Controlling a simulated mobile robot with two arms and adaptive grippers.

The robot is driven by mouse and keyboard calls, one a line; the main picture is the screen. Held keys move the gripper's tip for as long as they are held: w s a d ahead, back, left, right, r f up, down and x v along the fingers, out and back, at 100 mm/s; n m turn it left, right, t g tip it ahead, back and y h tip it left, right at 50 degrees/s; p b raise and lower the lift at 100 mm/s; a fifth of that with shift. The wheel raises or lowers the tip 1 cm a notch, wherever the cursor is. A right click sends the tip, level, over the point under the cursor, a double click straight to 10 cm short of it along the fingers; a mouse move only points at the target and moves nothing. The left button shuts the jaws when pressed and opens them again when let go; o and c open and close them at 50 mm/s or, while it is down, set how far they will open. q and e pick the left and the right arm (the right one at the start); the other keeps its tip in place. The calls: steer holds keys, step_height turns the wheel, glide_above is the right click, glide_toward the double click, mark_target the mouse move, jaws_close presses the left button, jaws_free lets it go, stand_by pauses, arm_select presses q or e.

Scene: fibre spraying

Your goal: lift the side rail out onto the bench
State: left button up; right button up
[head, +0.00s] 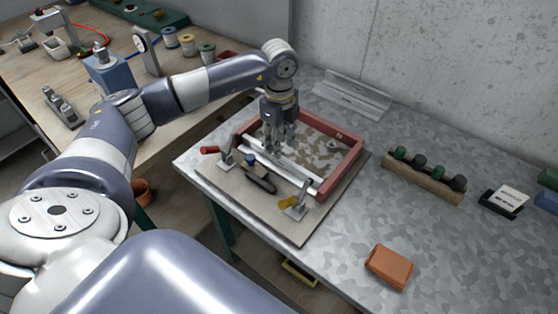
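A red mould frame (352,160) lies on a board (290,228) on the metal bench, with mottled material inside it. A pale, straight rail (292,175) runs along the frame's front side; I take it for the side rail. My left gripper (276,148) points down over the frame at the rail's far left part. Its fingers hide that part, and I cannot tell whether they touch or grip the rail. My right gripper is not in view.
Toggle clamps with a red handle (210,150) and a yellow handle (287,203) stand on the board's front, near a dark-handled tool (262,181). Metal angle strips (350,95) lie by the wall. A holder (425,178) and an orange block (389,267) are to the right; bench between is clear.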

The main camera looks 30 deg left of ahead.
mark_target(277, 163)
arm_select(q)
step_height(277, 163, down, 6)
steer(key=p, duration=0.2)
steer(key=shift+w+r+p, duration=0.15)
steer(key=shift+r+p, duration=0.05)
steer(key=shift+p, duration=0.1)
steer(key=shift+f, duration=0.2)
steer(key=shift+w, duration=0.1)
jaws_close()
